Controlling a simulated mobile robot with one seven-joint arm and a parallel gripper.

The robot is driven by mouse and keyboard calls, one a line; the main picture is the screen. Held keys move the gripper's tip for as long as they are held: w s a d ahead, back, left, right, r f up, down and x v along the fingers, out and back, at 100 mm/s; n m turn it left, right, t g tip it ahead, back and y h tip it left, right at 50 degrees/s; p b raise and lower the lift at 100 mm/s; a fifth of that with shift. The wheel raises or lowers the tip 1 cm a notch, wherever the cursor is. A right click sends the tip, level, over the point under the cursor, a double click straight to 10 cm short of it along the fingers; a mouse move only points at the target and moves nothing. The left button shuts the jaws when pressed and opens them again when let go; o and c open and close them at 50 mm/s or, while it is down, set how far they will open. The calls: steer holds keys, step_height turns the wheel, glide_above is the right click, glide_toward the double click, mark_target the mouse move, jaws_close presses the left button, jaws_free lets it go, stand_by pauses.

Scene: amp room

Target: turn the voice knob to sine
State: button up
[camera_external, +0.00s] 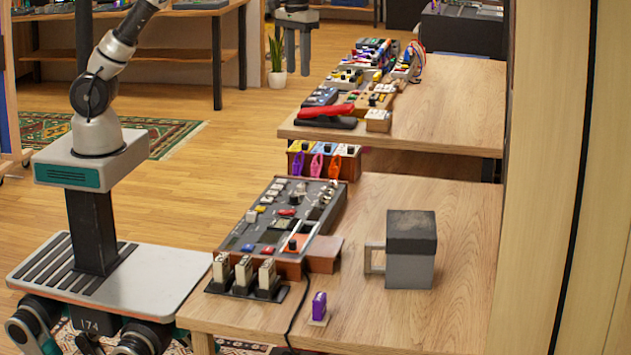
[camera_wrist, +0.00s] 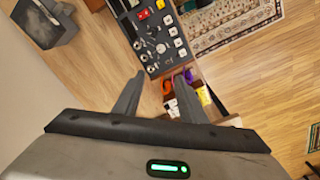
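A dark grey control panel (camera_external: 285,218) with several knobs, buttons and a small screen lies tilted on the near wooden table. Black knobs (camera_external: 316,213) stand along its right side, and one more (camera_external: 292,244) sits on an orange patch. The panel (camera_wrist: 147,32) also shows at the top of the wrist view, with light buttons and round knobs. Labels are too small to read, so I cannot tell which knob is voice or its setting. My gripper (camera_wrist: 158,74) is open and empty, its fingers apart, well clear of the panel.
A grey block-like mug (camera_external: 408,268) stands right of the panel. Several upright switches (camera_external: 243,273) and a purple item (camera_external: 318,306) lie near the front. Boxes with coloured clips (camera_external: 323,162) sit beyond the panel. A cable runs down the table's front.

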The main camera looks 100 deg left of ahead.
mark_target(301, 186)
steer(key=f, duration=3.2)
steer(key=shift+w+d+f+b, duration=0.15)
steer(key=shift+w+f+b, duration=0.1)
steer(key=shift+f+b, duration=0.15)
steer(key=shift+c, duration=0.5)
jaws_close()
steer(key=shift+n, duration=0.3)
steer(key=n, duration=0.3)
steer(key=shift+n+b, duration=0.3)
steer(key=shift+w+n, duration=0.1)
steer(key=shift+n, duration=2.1)
